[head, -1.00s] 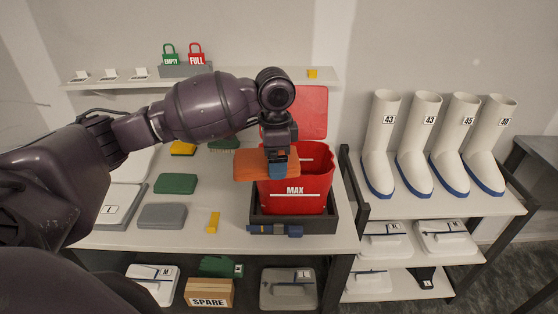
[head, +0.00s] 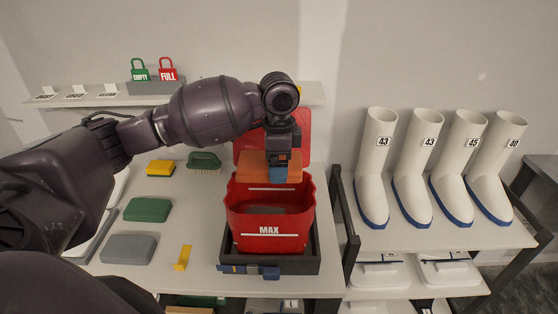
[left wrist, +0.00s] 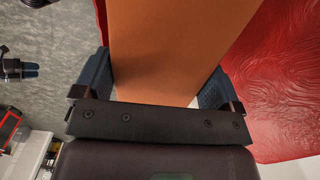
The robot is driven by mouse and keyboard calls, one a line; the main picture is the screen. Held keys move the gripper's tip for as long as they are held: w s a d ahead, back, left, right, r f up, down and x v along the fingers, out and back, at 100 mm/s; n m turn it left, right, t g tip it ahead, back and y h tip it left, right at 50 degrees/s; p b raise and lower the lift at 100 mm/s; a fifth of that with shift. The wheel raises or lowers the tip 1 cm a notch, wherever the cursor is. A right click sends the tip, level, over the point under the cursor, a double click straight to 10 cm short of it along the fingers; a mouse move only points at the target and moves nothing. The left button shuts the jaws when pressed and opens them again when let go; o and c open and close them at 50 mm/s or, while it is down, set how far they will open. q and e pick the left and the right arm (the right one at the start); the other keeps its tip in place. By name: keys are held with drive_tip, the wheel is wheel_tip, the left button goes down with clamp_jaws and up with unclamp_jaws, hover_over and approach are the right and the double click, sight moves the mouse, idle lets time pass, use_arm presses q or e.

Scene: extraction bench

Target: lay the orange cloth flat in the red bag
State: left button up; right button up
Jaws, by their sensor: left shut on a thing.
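The red bag (head: 262,222), marked MAX, stands open and upright on the bench with its lid (head: 300,132) raised behind it. Its visible interior has a grey patch low down. My left gripper (head: 278,170) points down at the bag's back rim. It is shut on the orange cloth (head: 251,172), which is held level at the back of the opening, in front of the lid. The cloth (left wrist: 180,45) also fills the space between the fingers in the left wrist view, with red surface beside it. How far the cloth is inside the rim is unclear. My right gripper is not in view.
A dark tray (head: 312,262) surrounds the bag's base, with a blue item (head: 250,270) at its front edge. Green (head: 148,209) and grey (head: 128,248) pads and a yellow piece (head: 182,258) lie left. White boots (head: 372,170) stand on the right rack.

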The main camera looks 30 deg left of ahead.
use_arm(q)
drive_tip(key=shift+w+f, duration=0.1)
drive_tip(key=shift+f, duration=4.4)
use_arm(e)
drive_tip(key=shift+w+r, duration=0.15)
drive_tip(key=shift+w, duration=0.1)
use_arm(q)
drive_tip(key=o, duration=0.6)
drive_tip(key=shift+o, duration=0.2)
wheel_tip(320, 180, up, 11)
drive_tip(key=shift+f+b, duration=0.1)
drive_tip(key=shift+b, duration=0.25)
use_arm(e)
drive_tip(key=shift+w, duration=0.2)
